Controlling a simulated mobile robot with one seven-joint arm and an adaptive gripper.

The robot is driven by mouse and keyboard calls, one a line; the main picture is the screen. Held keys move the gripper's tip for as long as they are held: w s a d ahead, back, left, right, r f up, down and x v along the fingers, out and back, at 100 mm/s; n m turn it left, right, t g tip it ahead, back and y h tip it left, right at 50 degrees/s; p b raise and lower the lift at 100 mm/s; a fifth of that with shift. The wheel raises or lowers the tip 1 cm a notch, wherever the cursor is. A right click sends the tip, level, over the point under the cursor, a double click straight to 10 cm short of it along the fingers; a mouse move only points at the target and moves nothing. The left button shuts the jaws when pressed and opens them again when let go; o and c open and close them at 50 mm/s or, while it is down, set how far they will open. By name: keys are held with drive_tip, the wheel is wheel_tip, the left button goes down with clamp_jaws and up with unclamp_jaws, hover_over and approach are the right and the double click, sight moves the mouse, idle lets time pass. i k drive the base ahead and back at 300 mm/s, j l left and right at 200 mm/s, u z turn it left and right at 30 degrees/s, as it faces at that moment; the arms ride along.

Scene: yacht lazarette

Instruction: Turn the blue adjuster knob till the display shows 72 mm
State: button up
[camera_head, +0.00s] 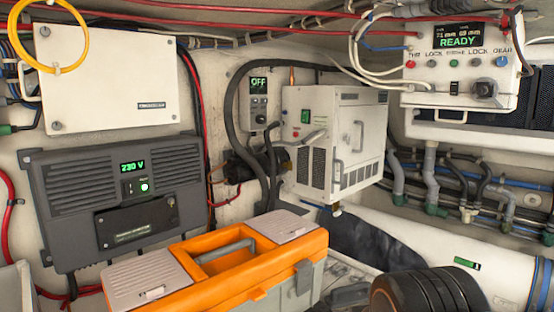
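The control box (432,82) hangs at the upper right, a white panel with cables around it. Its dark display (459,36) shows a small upper line that looks like "71 mm 69 mm", too small to read surely, over a large green "READY". A small blue knob (502,62) sits at the right end of the row below, under the label "GEAR". A red knob (410,64) is at the left end.
An orange and grey toolbox (310,246) stands at the lower middle. A white cabinet unit (320,150) hangs at the middle. Loose white cables (365,40) run beside the control box; pipes (430,175) lie below it.

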sight(502, 61)
drive_tip(key=z, duration=1.25)
